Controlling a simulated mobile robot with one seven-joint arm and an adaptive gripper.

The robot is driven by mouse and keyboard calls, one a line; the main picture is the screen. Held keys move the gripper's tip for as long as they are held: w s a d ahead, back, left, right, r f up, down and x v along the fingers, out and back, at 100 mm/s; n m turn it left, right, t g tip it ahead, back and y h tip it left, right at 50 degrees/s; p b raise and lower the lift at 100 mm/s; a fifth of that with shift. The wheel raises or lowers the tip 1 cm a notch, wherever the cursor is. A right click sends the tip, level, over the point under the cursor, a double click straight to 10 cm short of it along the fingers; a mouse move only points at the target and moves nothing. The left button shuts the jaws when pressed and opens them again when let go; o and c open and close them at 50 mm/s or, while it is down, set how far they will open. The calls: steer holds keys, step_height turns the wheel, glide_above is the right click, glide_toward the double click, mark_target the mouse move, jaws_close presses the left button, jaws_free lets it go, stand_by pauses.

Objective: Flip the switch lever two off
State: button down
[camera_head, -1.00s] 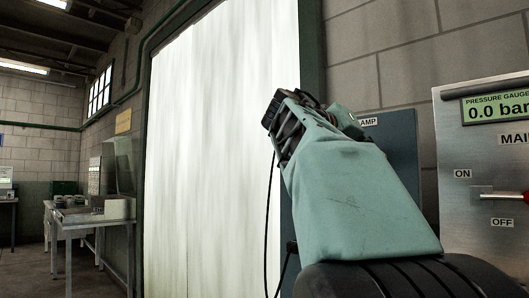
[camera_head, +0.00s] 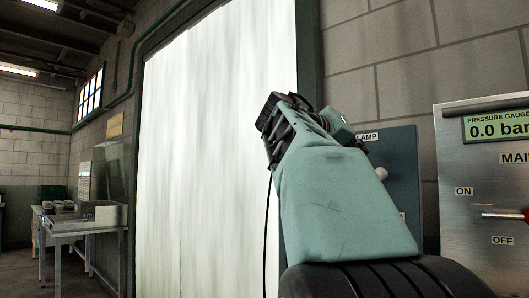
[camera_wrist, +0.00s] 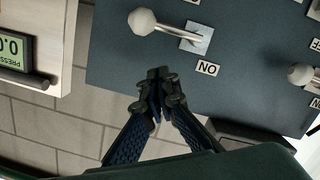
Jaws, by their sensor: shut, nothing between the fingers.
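A dark blue switch panel (camera_wrist: 125,60) fills the upper wrist view, which is turned round. One lever with a white ball knob (camera_wrist: 143,22) sits on a metal plate near an upside-down "ON" label (camera_wrist: 207,68). A second ball-knobbed lever (camera_wrist: 302,75) is at the right edge. No number marks either lever as two. My gripper (camera_wrist: 158,75) is shut and empty, apart from both knobs in the picture, below the first lever. In the head view the blue panel (camera_head: 402,150) with a "LAMP" label is partly hidden by my arm.
A grey metal panel (camera_head: 455,150) stands at the right with a gauge display (camera_head: 497,127) and a lever (camera_head: 500,214) between "ON" and "OFF". A bright white curtain-like opening (camera_head: 215,150) is at the left. A table (camera_head: 85,228) stands far left.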

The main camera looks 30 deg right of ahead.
steer(key=b+v, duration=0.3)
steer(key=v, duration=0.7)
steer(key=shift+f, duration=0.1)
